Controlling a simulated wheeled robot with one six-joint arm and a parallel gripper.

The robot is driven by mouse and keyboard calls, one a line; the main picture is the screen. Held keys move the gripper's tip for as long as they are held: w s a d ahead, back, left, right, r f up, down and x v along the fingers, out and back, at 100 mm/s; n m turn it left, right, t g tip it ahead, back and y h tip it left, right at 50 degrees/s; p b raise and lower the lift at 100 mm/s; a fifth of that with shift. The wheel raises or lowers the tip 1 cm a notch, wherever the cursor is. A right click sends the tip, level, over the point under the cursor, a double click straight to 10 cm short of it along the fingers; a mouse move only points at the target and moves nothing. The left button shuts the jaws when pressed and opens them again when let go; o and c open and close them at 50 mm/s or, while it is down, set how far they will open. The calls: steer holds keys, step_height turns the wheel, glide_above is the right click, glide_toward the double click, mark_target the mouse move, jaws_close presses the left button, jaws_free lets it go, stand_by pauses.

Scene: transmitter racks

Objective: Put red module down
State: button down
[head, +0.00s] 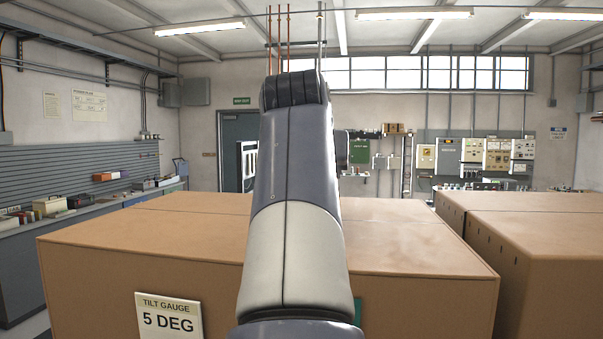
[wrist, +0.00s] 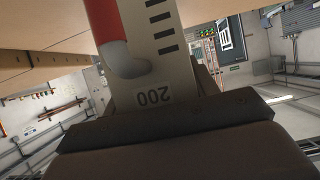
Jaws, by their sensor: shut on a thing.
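In the wrist view, my gripper (wrist: 152,112) is shut on a red-and-white piece (wrist: 152,60). The piece has a red rounded bar on its left side, and a pale face with black bars and an upside-down "200". Its far end runs out of the top of the picture. I cannot tell for sure that it is the red module. My dark gripper body covers its near end. In the head view, my arm rises through the middle, and the gripper and the held piece do not show.
Large brown boxes (head: 400,246) fill the front, with more brown boxes (head: 540,235) at the right. A "TILT GAUGE 5 DEG" sign (head: 169,318) is on the front box. A grey counter (head: 80,222) with small boxes runs along the left wall. Panels (head: 485,152) hang at the back.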

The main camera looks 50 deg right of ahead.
steer(key=shift+f, duration=0.35)
steer(key=shift+f, duration=0.1)
steer(key=c, duration=0.5)
jaws_free()
steer(key=shift+f, duration=0.15)
steer(key=b+v, duration=0.1)
steer(key=v, duration=1.1)
